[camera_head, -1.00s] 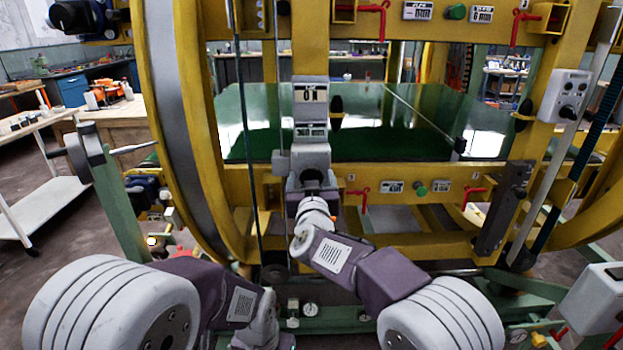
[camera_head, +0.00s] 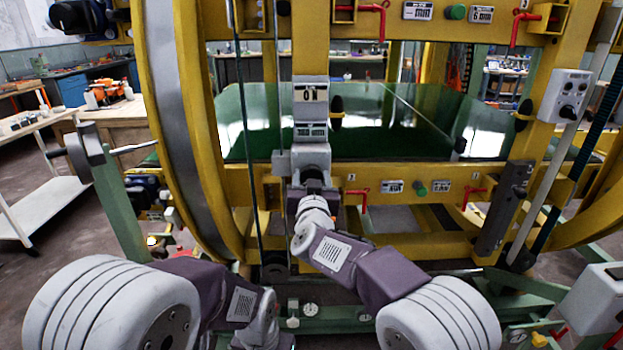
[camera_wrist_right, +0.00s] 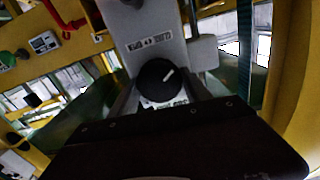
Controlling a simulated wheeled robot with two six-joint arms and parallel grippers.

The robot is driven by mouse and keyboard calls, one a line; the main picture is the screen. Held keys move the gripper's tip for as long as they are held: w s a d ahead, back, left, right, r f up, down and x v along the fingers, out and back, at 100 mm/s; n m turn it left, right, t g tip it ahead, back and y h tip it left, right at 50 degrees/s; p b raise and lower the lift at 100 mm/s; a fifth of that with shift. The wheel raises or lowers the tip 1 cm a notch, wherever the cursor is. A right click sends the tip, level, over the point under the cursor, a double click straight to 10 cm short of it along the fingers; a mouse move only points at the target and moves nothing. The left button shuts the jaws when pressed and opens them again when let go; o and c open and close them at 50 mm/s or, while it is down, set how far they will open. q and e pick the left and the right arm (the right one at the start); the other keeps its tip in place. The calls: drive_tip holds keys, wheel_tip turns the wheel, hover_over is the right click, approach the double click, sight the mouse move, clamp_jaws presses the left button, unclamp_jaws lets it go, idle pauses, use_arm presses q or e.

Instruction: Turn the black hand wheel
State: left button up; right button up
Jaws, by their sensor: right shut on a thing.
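The black hand wheel (camera_wrist_right: 158,80) is a round knob with a white mark on its face, seen in the right wrist view. It sits on a grey control box (camera_wrist_right: 143,35), which also shows on the yellow frame in the head view (camera_head: 310,152). My right gripper (camera_head: 313,178) is up against the lower part of that box. In the right wrist view its fingers (camera_wrist_right: 160,92) lie on both sides of the wheel and are shut on it. In the head view the gripper largely hides the wheel. My left arm's links show at the lower left; its gripper is not in view.
The yellow ring frame (camera_head: 430,185) surrounds the box, with red handles (camera_head: 361,196) and a green knob (camera_head: 421,189) to the right. Thin vertical cables pass just left of the box. A green table surface (camera_head: 400,125) lies behind the frame.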

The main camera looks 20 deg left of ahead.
drive_tip(key=m, duration=0.4)
drive_tip(key=shift+f+b, duration=0.1)
drive_tip(key=shift+b, duration=0.25)
drive_tip(key=m+b, duration=0.1)
drive_tip(key=m, duration=0.4)
drive_tip(key=shift+m+b, duration=0.3)
drive_tip(key=shift+m, duration=0.1)
drive_tip(key=o, duration=1.4)
drive_tip(key=shift+d, duration=0.1)
drive_tip(key=v, duration=0.9)
